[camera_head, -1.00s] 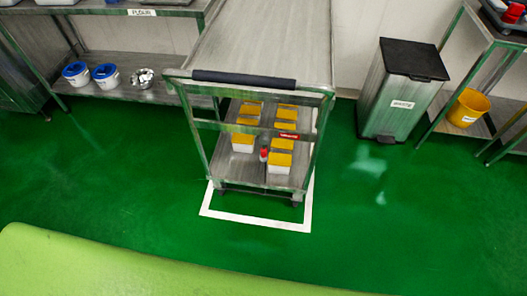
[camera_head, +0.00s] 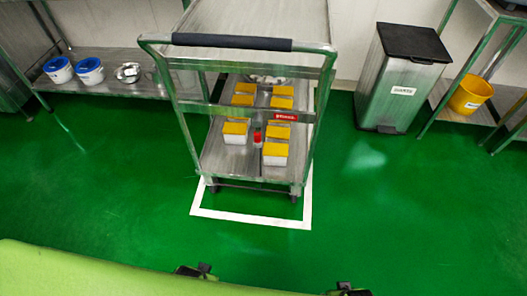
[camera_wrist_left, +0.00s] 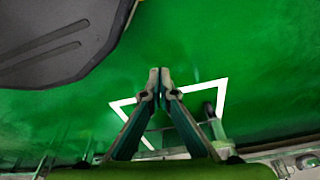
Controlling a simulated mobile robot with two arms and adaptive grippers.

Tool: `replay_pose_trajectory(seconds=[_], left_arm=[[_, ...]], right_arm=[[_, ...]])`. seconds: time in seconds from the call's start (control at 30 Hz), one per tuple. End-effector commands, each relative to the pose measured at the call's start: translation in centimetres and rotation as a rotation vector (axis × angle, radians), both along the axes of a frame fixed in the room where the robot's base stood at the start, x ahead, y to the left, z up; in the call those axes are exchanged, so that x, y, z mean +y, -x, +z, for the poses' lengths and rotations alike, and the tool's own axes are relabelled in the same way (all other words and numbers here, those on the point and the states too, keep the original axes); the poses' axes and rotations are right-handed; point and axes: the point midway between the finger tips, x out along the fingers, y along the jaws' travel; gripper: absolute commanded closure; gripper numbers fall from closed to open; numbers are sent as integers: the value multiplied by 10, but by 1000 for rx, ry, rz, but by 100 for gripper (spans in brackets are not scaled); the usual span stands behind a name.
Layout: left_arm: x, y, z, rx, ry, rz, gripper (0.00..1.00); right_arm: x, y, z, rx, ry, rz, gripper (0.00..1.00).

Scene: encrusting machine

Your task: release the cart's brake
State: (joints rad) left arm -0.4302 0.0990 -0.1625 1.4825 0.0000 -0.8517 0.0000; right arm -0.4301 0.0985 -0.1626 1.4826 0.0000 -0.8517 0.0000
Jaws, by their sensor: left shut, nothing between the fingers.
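The metal cart (camera_head: 190,108) stands within a white floor outline (camera_head: 250,219), its dark handle grip (camera_head: 232,42) facing me. A red tag (camera_head: 285,117) with white lettering, too small to read surely, sits on its front crossbar. My left gripper (camera_head: 195,270) shows at the bottom edge, apart from the cart. In the left wrist view it (camera_wrist_left: 160,80) is shut and empty above the green floor, with part of the floor outline (camera_wrist_left: 222,95) behind.
A bin (camera_head: 400,85) and a yellow bucket (camera_head: 470,96) stand right. Blue-lidded tubs (camera_head: 90,71) are on the left shelf. Floor before the cart is clear.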

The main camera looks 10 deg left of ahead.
Motion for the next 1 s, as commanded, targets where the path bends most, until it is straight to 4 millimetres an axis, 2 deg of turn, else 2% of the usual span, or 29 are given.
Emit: replay_pose_trajectory(seconds=[0.03, 0.17, 0.43, 0.53, 0.57, 0.77, 0.87, 1.0], left_arm=[[-1, -9, -3, -13, 2, 2, 100], [-3, -27, 17, -35, 3, 4, 100], [-2, -57, 64, -118, -28, -14, 100], [3, -76, 83, -194, -77, -38, 100], [5, -85, 89, -228, -101, -51, 100], [15, -171, 143, -543, -366, -208, 100], [6, -211, 171, -693, -508, -323, 100], [-28, -258, 212, -894, -710, -524, 100]], right_arm=[[1, -10, -3, -14, -2, -2, 60], [4, -27, 17, -35, -4, -5, 60], [6, -49, 67, -101, -12, -10, 60], [8, -59, 90, -154, -21, -10, 60], [9, -62, 98, -176, -25, -9, 60], [21, -97, 152, -377, -66, 2, 60], [27, -115, 174, -474, -88, 8, 60], [35, -140, 201, -607, -117, 16, 60]])
